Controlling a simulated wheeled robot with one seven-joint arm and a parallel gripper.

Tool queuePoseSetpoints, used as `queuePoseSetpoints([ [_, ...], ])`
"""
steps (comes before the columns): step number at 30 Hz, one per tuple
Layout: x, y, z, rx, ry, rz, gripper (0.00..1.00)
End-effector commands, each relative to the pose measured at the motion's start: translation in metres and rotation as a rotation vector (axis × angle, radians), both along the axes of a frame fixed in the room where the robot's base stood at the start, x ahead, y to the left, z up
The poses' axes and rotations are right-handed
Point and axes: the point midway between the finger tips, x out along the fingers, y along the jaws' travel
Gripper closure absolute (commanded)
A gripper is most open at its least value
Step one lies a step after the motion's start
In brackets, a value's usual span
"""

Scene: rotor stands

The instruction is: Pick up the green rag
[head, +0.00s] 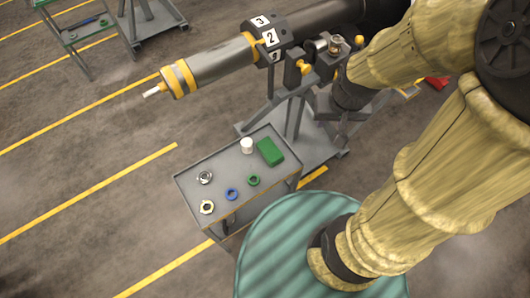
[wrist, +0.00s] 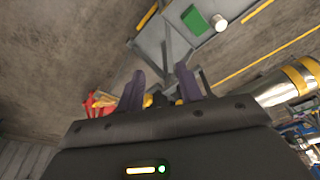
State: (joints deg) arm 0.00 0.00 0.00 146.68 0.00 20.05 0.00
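The green rag (head: 270,151) is a flat, folded-looking green rectangle lying at the far right corner of the grey cart top (head: 222,172). It also shows in the wrist view near the top (wrist: 193,19). My gripper (wrist: 160,75) is open in the wrist view, with its two dark fingers apart and nothing visible between them. The rag is beyond the fingertips and apart from them. In the head view I cannot make out the gripper's fingers.
On the cart beside the rag stand a white cylinder (head: 247,145), a green ring (head: 253,181), a blue ring (head: 231,194), a silver ring (head: 205,177) and a pale nut (head: 207,207). A rotor shaft (head: 220,64) on a stand rises behind the cart. Floor left of the cart is clear.

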Motion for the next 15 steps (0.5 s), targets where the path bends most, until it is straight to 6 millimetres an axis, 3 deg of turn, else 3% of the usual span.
queuePoseSetpoints([
  [5, 0.0, 0.0, 0.0, 0.0, 0.0, 0.0, 0.64],
  [12, 0.01, 0.006, -0.016, -0.005, 0.014, 0.037, 0.2],
  [15, 0.026, 0.017, -0.039, -0.012, 0.038, 0.095, 0.16],
])
